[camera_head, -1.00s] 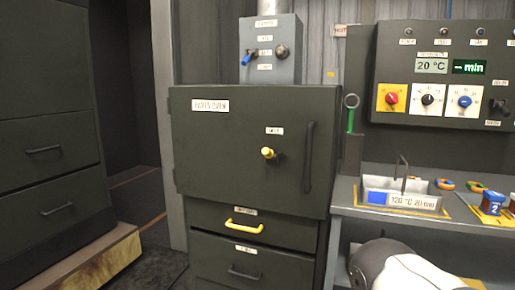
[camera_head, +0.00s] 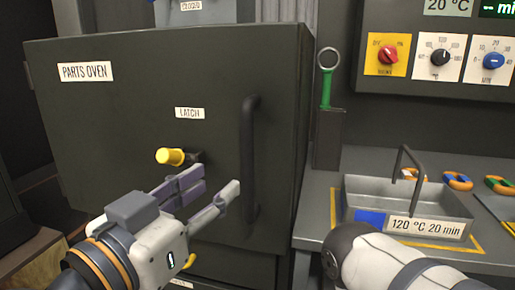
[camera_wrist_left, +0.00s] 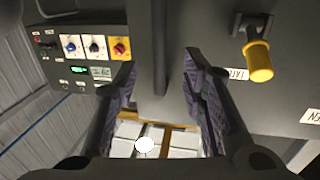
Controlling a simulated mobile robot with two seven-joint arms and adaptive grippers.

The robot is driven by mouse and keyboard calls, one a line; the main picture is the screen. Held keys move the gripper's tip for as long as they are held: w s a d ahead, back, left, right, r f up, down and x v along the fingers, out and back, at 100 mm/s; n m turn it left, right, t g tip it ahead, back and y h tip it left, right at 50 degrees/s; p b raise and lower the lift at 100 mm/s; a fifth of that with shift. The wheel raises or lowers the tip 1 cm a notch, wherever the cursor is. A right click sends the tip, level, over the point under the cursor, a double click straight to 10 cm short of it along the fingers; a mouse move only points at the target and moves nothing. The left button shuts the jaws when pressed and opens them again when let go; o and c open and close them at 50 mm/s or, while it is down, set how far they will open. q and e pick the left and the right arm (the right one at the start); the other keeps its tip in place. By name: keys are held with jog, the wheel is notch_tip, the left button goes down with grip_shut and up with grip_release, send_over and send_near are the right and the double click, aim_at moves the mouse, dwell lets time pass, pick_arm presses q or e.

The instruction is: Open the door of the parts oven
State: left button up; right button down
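The parts oven's dark door (camera_head: 100,130) looks shut in the head view. It carries a black vertical handle (camera_head: 250,160) near its right edge and a yellow latch knob (camera_head: 170,156) left of the handle. My left gripper (camera_head: 216,182) is open in front of the door, below the knob and just left of the handle. In the left wrist view the open fingers (camera_wrist_left: 160,70) spread either side of the handle (camera_wrist_left: 160,45) in the picture; contact cannot be told. The knob (camera_wrist_left: 258,62) is outside the fingers there. My right gripper is not in view.
Right of the oven, a bench bears a grey tray (camera_head: 360,200) with an upright handle and a sign. A green-handled ring tool (camera_head: 326,85) stands in a holder beside the door. A control panel (camera_head: 440,85) hangs above the bench.

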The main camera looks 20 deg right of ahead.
aim_at(245, 160)
pick_arm(q)
jog(key=x, duration=1.1)
jog(key=shift+d+b, duration=0.15)
jog(key=shift+b, duration=0.15)
jog(key=shift+c, duration=0.6)
grip_shut()
